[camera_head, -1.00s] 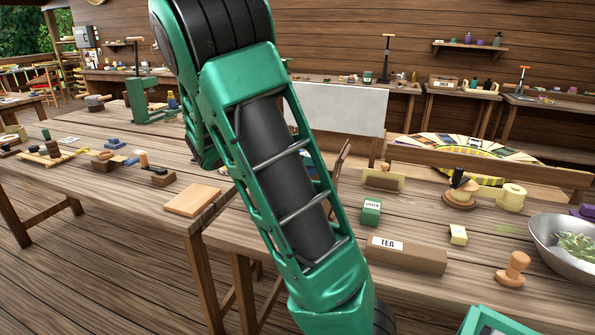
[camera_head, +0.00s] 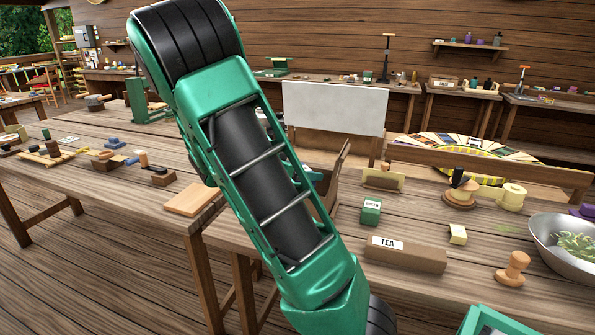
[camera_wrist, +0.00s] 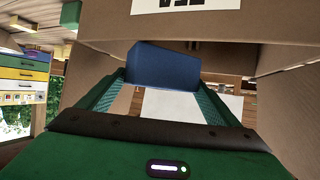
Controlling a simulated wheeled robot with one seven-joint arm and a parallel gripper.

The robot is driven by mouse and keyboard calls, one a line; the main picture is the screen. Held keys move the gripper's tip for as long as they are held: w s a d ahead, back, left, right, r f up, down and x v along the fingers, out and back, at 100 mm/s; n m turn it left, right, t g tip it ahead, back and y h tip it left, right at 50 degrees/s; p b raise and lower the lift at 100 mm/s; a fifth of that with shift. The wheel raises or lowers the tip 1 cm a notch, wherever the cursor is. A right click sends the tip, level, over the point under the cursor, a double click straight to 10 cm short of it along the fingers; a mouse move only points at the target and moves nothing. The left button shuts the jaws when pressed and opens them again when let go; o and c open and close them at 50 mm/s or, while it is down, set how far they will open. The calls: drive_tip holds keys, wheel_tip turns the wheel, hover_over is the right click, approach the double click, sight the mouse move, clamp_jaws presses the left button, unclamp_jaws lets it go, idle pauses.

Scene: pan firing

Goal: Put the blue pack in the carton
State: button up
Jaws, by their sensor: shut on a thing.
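In the wrist view, a plain blue pack (camera_wrist: 163,67) sits between the tips of my gripper (camera_wrist: 165,78), which is shut on it. A brown carton (camera_wrist: 110,22) is close beyond the pack and fills much of the top and right. Part of its white label shows upside down at the top edge. I cannot tell whether the pack is inside the carton or only in front of it. In the head view, a long brown box labelled TEA (camera_head: 418,259) lies on the near table.
A green-edged container (camera_head: 487,323) shows at the bottom edge. My arm covers the middle of the head view.

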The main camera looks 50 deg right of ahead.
drive_tip(key=shift+f, duration=0.25)
drive_tip(key=o, duration=1)
drive_tip(key=shift+r, duration=0.25)
drive_tip(key=r+v, duration=0.1)
drive_tip(key=v, duration=1)
drive_tip(key=s+f+n+g+y, duration=0.1)
drive_tip(key=s+f+n+y, duration=0.2)
drive_tip(key=s+f+y, duration=0.55)
drive_tip(key=s+a+r+n+t+y, duration=0.1)
drive_tip(key=s+a+n+y, duration=0.3)
drive_tip(key=s+a+n, duration=0.4)
drive_tip(key=s+a+r, duration=0.1)
drive_tip(key=s+a, duration=0.4)
drive_tip(key=s, duration=0.4)
drive_tip(key=shift+a+n, duration=0.3)
